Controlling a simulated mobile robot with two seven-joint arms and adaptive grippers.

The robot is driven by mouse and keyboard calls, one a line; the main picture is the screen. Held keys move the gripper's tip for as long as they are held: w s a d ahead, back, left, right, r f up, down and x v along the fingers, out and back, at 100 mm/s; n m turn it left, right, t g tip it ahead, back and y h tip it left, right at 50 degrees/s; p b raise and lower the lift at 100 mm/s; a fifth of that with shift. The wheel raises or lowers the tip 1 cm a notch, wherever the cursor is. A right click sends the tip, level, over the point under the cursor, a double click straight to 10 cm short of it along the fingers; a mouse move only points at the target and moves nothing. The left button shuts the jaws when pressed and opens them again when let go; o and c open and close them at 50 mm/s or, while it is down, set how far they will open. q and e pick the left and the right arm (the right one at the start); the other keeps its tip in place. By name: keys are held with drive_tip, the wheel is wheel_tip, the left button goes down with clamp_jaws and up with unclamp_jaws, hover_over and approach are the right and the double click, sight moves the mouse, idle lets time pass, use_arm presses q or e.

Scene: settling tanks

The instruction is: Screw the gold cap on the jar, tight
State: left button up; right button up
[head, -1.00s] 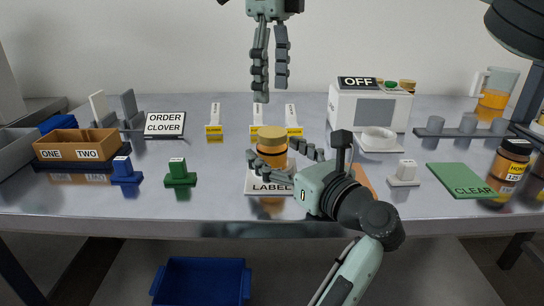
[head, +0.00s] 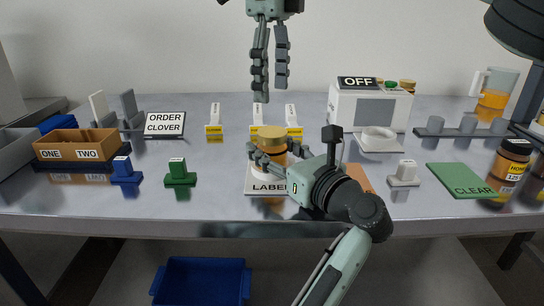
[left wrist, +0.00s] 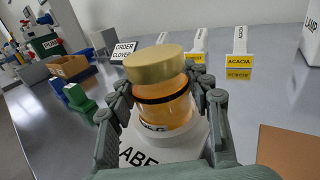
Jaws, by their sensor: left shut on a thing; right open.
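The jar of orange honey (head: 273,154) stands on the white LABEL stand (head: 265,187). The gold cap (head: 269,135) sits on top of the jar and looks slightly tilted; how tight it is cannot be told. In the left wrist view the cap (left wrist: 153,64) is above a dark ring on the jar (left wrist: 167,108). My left gripper (head: 277,156) is shut on the jar's body, below the cap, with fingers on both sides. My right gripper (head: 269,94) hangs open and empty, fingers down, in the upper middle of the head view.
Several yellow-based tags (head: 258,122) stand behind the jar. A white OFF machine (head: 368,105) is at the back right. A green CLEAR pad (head: 460,180) and a dark-lidded honey jar (head: 511,160) are at right. Green (head: 179,173) and blue (head: 124,170) blocks stand left.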

sight(272, 131)
drive_tip(key=n, duration=1.8)
drive_tip(key=shift+f, duration=4)
drive_tip(key=shift+c, duration=0.5)
